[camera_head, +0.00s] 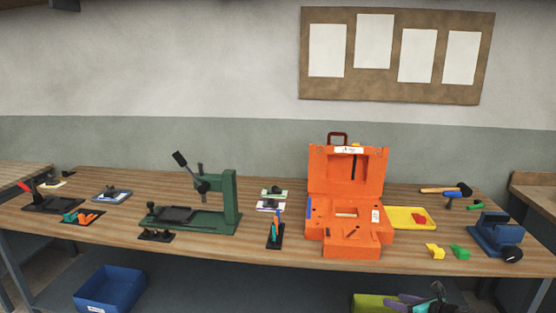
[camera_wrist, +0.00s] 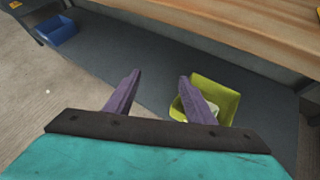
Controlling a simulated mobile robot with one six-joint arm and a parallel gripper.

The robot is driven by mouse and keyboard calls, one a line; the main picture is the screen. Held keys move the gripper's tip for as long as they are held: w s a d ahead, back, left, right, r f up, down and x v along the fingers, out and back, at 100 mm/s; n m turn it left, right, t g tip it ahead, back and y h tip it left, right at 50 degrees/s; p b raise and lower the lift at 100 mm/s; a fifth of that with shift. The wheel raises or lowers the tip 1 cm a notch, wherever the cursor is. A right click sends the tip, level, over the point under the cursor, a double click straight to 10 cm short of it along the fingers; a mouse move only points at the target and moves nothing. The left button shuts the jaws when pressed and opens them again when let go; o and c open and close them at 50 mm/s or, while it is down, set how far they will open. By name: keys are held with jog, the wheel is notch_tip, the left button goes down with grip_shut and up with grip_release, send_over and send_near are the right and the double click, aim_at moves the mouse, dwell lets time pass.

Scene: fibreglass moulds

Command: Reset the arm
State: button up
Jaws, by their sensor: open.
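My gripper (camera_wrist: 157,82) shows in the wrist view with its two purple fingers spread apart and nothing between them. It points down past the front edge of the workbench, over the dark lower shelf. In the head view my gripper (camera_head: 413,302) is at the bottom right, below the tabletop, close to a yellow-green bin. The bottom of the head view cuts off part of it.
The wooden workbench (camera_head: 270,255) carries a green press (camera_head: 229,200), an open orange case (camera_head: 345,185), a yellow tray (camera_head: 398,224) and a blue vise (camera_head: 497,235). Below are a blue bin (camera_head: 110,287) and the yellow-green bin (camera_wrist: 227,98). A pinboard hangs behind.

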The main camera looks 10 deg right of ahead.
jog(key=s+a+f+n+g+y, duration=0.1)
jog(key=a+f+n+g, duration=0.15)
jog(key=a+f, duration=0.55)
jog(key=a+f+n+g+y, duration=0.2)
jog(key=a+f+n, duration=0.15)
jog(key=a, duration=0.85)
jog(key=s+a+f+n+g+y, duration=0.1)
jog(key=a+f+n+g, duration=0.1)
jog(key=a+f, duration=0.6)
jog(key=s+a+f+n+g+h, duration=0.1)
jog(key=s+a+f+n+g, duration=0.4)
jog(key=s+a, duration=0.45)
jog(key=s+a+f+n+g+h, duration=0.1)
jog(key=s+a+f+n+g, duration=0.2)
jog(key=s+a+f+n, duration=0.6)
jog(key=s+d+r+n+g+h, duration=0.2)
jog(key=s+d+n+h, duration=0.3)
jog(key=s+d+n, duration=0.3)
jog(key=shift+s+d+n+g, duration=0.15)
jog(key=shift+s+n+g, duration=0.2)
jog(key=shift+s+n, duration=1.8)
jog(key=shift+w+n, duration=0.35)
jog(key=shift+w, duration=0.05)
